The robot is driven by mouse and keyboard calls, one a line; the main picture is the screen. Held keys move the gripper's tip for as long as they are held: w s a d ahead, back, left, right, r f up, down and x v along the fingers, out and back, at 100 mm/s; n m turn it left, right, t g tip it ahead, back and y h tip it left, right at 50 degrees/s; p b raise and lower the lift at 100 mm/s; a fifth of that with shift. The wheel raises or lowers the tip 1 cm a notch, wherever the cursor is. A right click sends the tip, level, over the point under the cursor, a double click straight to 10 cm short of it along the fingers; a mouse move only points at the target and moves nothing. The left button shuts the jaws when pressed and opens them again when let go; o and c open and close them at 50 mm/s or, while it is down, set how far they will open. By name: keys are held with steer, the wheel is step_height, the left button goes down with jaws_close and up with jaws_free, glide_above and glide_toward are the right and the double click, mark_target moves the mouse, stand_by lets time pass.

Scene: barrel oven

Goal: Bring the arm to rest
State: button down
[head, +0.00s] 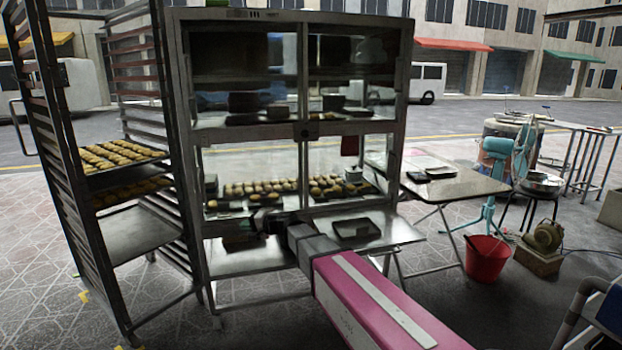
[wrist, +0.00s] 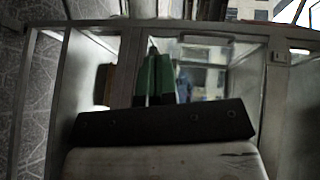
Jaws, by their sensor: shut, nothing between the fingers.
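My gripper (wrist: 153,52) shows in the wrist view as two narrow dark green fingers side by side, rising from a wide black bar. The fingers are together and nothing shows between them. They point toward the metal frame and glass panes of a display cabinet. In the head view my pink and grey arm reaches from the lower right toward the cabinet's (head: 303,131) lower front. I cannot make out the fingers there. I cannot tell whether they touch the cabinet.
A tall rack (head: 58,180) with trays of baked pieces stands left of the cabinet. A dark tray (head: 355,229) lies on the low metal shelf. A folding table (head: 465,186), a red bucket (head: 487,262) and a stool stand to the right. Paved ground is open at lower left.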

steer(key=s+d+f+g+h, duration=0.1)
steer(key=s+d+f+h, duration=0.4)
steer(key=d, duration=0.9)
steer(key=s+d+f+n+g+h, duration=0.1)
steer(key=s+d+f+h, duration=0.4)
steer(key=d, duration=0.9)
steer(key=s+d+f+n+g+h, duration=0.1)
steer(key=s+d+f+h, duration=0.4)
steer(key=d, duration=1)
steer(key=s+f+g, duration=0.1)
steer(key=s+f, duration=0.2)
steer(key=s, duration=0.2)
steer(key=shift+f+g, duration=0.3)
steer(key=shift+f, duration=0.1)
